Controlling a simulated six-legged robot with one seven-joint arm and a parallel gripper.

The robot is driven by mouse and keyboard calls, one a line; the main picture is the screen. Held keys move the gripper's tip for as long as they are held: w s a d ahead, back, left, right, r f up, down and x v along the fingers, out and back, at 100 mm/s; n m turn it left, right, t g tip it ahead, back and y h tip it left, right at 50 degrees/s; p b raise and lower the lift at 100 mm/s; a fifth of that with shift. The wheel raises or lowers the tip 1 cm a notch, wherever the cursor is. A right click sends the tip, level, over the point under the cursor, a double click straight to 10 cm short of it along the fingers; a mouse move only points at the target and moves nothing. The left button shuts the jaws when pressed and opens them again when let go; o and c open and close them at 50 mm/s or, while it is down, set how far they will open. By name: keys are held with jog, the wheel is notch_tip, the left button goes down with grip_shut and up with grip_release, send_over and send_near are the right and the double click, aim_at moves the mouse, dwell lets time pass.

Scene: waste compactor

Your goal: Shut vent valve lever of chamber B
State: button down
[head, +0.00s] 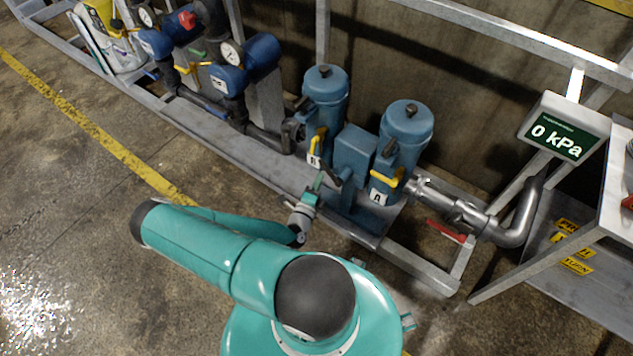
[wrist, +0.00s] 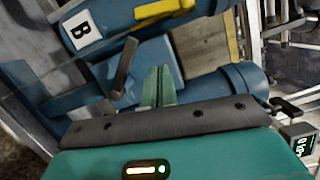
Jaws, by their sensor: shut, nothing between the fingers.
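Chamber B (head: 326,92) is a blue upright canister with a white "B" plate (head: 313,160); the plate also shows in the wrist view (wrist: 82,26). A yellow lever (head: 318,141) on its front lies roughly along the canister; it also shows at the top of the wrist view (wrist: 165,12). Which lever is the vent valve is not labelled. My gripper (head: 317,182) is shut and empty, low in front of chamber B and apart from the yellow lever. In the wrist view its green fingers (wrist: 157,85) are together, beside a dark grey lever (wrist: 124,68).
Chamber A (head: 406,123), with its yellow lever (head: 387,179) turned across it, stands to the right. A blue block (head: 353,153) sits between the chambers. A grey metal frame (head: 225,135) runs along the front. A display (head: 562,128) reads 0 kPa. Open floor lies at left.

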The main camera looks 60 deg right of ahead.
jog(key=d, duration=0.7)
jog(key=shift+w+r, duration=0.15)
jog(key=shift+w, duration=0.2)
jog(key=w, duration=0.3)
jog(key=shift+r, duration=0.2)
jog(key=shift+w+r, duration=0.1)
jog(key=shift+w, duration=0.35)
